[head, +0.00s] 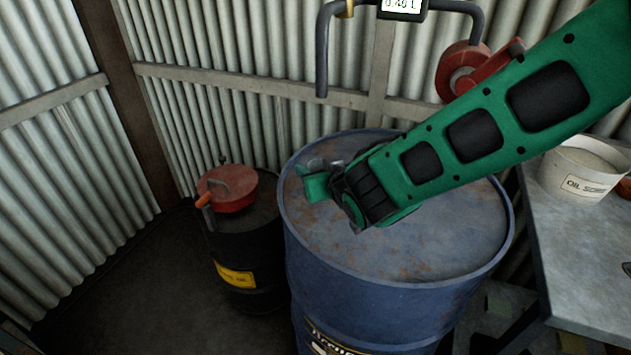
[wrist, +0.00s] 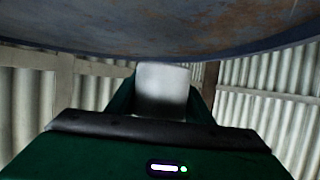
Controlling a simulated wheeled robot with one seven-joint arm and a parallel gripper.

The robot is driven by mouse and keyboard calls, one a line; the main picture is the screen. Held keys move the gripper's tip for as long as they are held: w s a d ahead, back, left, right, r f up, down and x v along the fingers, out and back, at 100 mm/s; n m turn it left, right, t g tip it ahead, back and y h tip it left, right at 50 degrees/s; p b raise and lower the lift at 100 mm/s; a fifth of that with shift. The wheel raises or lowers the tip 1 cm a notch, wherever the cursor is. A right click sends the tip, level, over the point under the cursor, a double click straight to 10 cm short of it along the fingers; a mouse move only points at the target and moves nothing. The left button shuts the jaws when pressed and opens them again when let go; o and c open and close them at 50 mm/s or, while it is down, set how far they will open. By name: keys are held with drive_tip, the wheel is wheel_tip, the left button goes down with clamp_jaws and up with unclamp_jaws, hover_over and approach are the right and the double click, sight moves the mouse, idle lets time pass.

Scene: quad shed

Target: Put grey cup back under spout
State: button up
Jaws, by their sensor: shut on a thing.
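My gripper (head: 318,180) is over the left part of the blue drum's top in the head view. In the wrist view it is shut on the grey cup (wrist: 162,88), a pale, plain-sided shape between the two green fingers. In the head view the cup is mostly hidden by my gripper. The spout (head: 321,78) is the down-turned end of a dark pipe, behind and above my gripper in the picture. The cup is apart from the spout. I cannot tell whether the cup touches the drum top.
The blue drum (head: 440,250) has a rusty, raised-rim top. A meter (head: 402,7) sits on the pipe, beside a red reel (head: 466,70). A black drum (head: 245,255) with a red pump stands left. A workbench (head: 575,250) with a white bucket (head: 583,168) stands right.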

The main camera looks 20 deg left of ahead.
drive_tip(key=shift+f, duration=1.9)
drive_tip(key=shift+f, duration=0.15)
drive_tip(key=o, duration=1)
drive_tip(key=shift+o, duration=0.2)
drive_tip(key=shift+s+d+r, duration=0.1)
drive_tip(key=shift+r, duration=0.1)
drive_tip(key=v, duration=1.1)
drive_tip(key=shift+s+d+r, duration=0.2)
drive_tip(key=shift+d, duration=0.05)
